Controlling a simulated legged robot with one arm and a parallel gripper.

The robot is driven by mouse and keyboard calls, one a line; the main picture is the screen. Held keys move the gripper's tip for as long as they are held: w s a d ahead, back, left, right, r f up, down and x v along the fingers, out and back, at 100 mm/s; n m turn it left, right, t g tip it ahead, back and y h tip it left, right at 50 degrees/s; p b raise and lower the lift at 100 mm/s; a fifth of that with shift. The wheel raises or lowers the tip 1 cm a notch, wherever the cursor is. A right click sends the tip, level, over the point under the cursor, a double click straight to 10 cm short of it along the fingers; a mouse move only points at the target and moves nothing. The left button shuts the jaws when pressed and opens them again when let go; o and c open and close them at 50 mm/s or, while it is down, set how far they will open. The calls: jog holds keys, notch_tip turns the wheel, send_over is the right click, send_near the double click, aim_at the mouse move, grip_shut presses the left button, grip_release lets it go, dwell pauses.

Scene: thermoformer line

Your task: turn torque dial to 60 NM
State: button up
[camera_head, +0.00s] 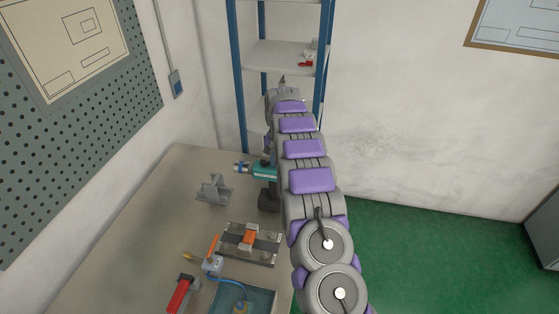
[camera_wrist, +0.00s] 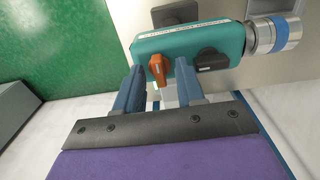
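A teal power tool (camera_head: 264,172) stands on the bench beside my arm in the head view, its silver and blue collar (camera_head: 241,169) pointing left. In the wrist view the teal tool body (camera_wrist: 215,38) carries an orange knob (camera_wrist: 158,68) with a pale mark and a black knob (camera_wrist: 211,60). The silver and blue collar (camera_wrist: 276,34) is at the upper right. My gripper (camera_wrist: 160,68) is open, its two blue fingers on either side of the orange knob. I cannot tell whether they touch it. No 60 NM marking is readable. My arm hides the gripper in the head view.
The bench (camera_head: 165,205) also holds a grey bracket (camera_head: 214,190), a clamp fixture (camera_head: 250,242), a red-handled item (camera_head: 180,293) and a teal tray (camera_head: 262,300). A blue-post shelf (camera_head: 283,55) stands behind. Green floor (camera_head: 430,255) is free on the right.

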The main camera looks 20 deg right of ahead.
jog(key=shift+r, duration=0.1)
notch_tip(320, 180, up, 17)
jog(key=p, duration=0.5)
jog(key=shift+p, duration=0.3)
dwell(0.5)
